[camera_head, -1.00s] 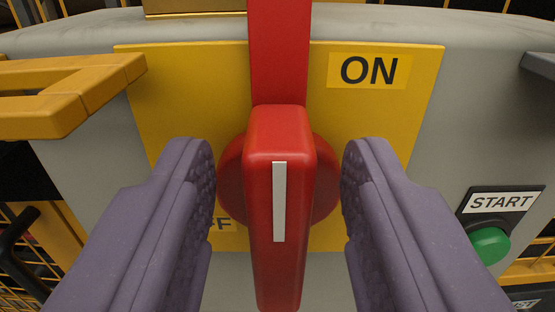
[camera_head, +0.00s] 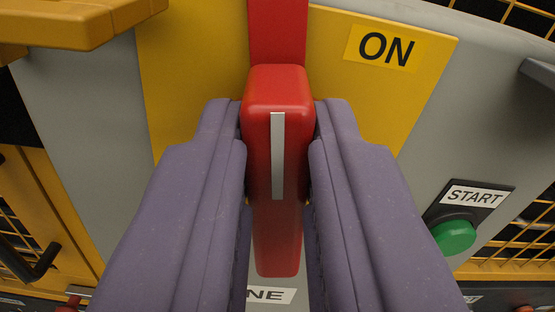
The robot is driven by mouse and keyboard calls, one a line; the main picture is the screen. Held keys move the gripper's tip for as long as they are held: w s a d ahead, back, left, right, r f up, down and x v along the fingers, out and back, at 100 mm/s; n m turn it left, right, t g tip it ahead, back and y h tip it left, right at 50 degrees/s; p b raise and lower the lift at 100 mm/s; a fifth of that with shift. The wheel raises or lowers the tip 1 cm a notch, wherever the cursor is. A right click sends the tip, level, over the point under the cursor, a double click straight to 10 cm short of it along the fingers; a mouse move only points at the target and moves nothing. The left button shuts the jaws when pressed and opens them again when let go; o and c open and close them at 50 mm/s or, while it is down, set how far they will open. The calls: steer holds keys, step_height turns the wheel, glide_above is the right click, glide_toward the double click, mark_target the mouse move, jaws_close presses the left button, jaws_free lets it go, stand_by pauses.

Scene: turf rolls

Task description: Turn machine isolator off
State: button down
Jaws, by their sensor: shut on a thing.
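The machine isolator's red handle (camera_head: 278,90) stands in the middle of the view, with a white stripe down its front. It points up and down in the picture. Behind it is a yellow plate (camera_head: 195,80) with an ON label (camera_head: 385,48) at upper right. My purple gripper (camera_head: 278,165) is shut on the handle, one finger against each side. The fingers hide the round hub behind the handle and the lower part of the plate, where the other label was.
A green START button (camera_head: 455,236) sits on the grey panel at right. A yellow bracket (camera_head: 80,25) juts out at upper left. A black handle (camera_head: 30,262) is at lower left. Yellow mesh (camera_head: 515,235) shows at right.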

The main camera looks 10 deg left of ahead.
steer(key=n+b, duration=0.4)
steer(key=shift+s+a+f+n, duration=0.1)
steer(key=shift+a+f+n, duration=0.05)
steer(key=shift+a+n, duration=0.2)
steer(key=n+b, duration=0.2)
steer(key=n, duration=0.1)
steer(key=f+n+b, duration=0.1)
steer(key=n+b, duration=0.2)
steer(key=n, duration=0.1)
steer(key=a+n+b, duration=0.1)
steer(key=n+b, duration=0.1)
steer(key=n, duration=0.2)
steer(key=shift+s+f+b, duration=0.1)
steer(key=shift+f+b, duration=0.05)
steer(key=shift+b, duration=0.15)
steer(key=shift+n, duration=0.35)
steer(key=c, duration=1)
jaws_free()
steer(key=shift+c, duration=0.2)
steer(key=p+v, duration=0.1)
steer(key=v, duration=0.6)
steer(key=shift+s, duration=0.35)
